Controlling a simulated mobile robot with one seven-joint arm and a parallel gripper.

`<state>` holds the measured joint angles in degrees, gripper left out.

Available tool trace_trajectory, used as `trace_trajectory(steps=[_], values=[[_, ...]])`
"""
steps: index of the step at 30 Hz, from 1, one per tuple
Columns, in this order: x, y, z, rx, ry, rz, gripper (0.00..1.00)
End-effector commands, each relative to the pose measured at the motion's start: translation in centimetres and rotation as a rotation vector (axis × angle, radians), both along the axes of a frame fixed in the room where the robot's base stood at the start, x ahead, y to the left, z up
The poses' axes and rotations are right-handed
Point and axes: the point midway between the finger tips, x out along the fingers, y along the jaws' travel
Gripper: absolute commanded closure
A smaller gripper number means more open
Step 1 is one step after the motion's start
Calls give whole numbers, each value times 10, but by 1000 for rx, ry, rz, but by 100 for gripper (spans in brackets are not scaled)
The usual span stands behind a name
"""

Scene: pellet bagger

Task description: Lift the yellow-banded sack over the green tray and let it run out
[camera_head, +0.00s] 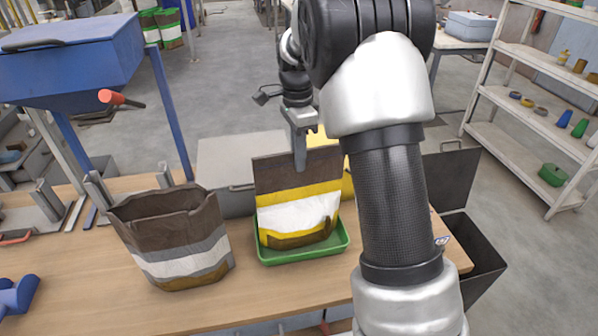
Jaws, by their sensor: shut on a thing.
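The yellow-banded sack (298,212) is brown with yellow bands and a white middle. It is upright over the green tray (318,252), its bottom at or just above the tray; I cannot tell if it touches. My gripper (300,160) points down at the sack's top edge and is shut on it. One finger shows in front of the brown panel; the other is hidden. My arm covers the area right of the sack. No spilled pellets show in the visible part of the tray.
A second brown sack (178,238) with grey and white bands stands open on the wooden table (90,290), left of the tray. A grey case (228,165) and a partly hidden yellow thing (347,186) are behind. A blue hopper (75,55) with a red handle stands left. A dark bin (480,255) is right.

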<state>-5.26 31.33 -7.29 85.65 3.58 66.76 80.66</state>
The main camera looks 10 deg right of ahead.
Motion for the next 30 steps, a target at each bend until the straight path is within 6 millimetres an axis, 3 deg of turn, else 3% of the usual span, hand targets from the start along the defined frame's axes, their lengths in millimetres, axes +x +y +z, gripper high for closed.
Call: trace_trajectory(steps=[6, 12, 30], values=[[2, 0, 47, 0, -8, 1, 100], [1, 0, 75, 1, -5, 0, 100], [1, 0, 113, 0, -4, 0, 100]])
